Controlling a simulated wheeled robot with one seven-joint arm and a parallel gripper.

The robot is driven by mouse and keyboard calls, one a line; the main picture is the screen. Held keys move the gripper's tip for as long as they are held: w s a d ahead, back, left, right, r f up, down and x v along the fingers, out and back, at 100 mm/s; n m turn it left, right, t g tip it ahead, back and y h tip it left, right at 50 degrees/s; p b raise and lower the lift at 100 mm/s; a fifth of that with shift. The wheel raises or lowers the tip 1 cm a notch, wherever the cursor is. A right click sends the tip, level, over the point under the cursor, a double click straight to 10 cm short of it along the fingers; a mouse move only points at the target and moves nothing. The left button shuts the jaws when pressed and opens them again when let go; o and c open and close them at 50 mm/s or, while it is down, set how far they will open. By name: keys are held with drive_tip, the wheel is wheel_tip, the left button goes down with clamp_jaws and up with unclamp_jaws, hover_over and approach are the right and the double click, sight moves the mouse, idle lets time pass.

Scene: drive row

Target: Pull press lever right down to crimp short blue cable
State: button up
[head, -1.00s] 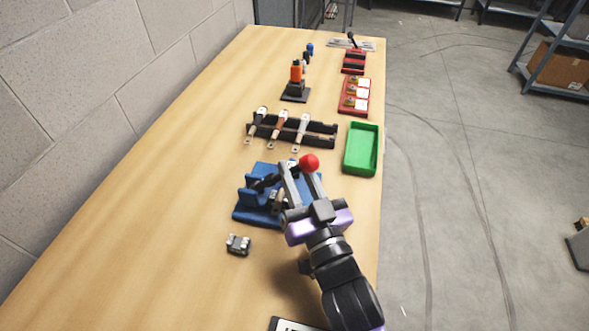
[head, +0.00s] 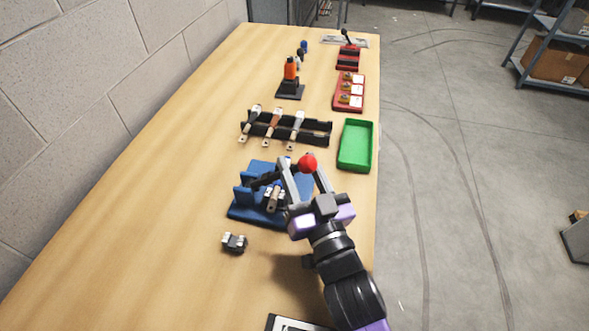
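The blue press (head: 243,209) sits on the bench in the middle of the head view. Its dark lever (head: 264,182) slants up to the right and ends in a red ball knob (head: 307,163). My gripper (head: 302,168) reaches in from the lower right. Its two fingers are spread apart, one on each side of the knob in the picture; I cannot tell whether they touch it. A short piece with a beige body (head: 273,201) and a bit of blue above it lies in the press, partly hidden by the left finger.
A small grey metal block (head: 234,242) lies in front of the press. A black rack (head: 318,131) with three tools stands behind it. A green tray (head: 343,160) is at the right edge. An orange-topped stand (head: 290,75) and red holders (head: 338,100) are further back. The left side is clear.

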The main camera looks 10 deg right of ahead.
drive_tip(key=shift+s+f, duration=0.1)
drive_tip(key=shift+s, duration=0.05)
drive_tip(key=b+v, duration=0.1)
drive_tip(key=v, duration=0.6)
drive_tip(key=shift+s+b, duration=0.2)
drive_tip(key=shift+b, duration=0.1)
drive_tip(key=shift+d, duration=0.1)
drive_tip(key=shift+c, duration=0.3)
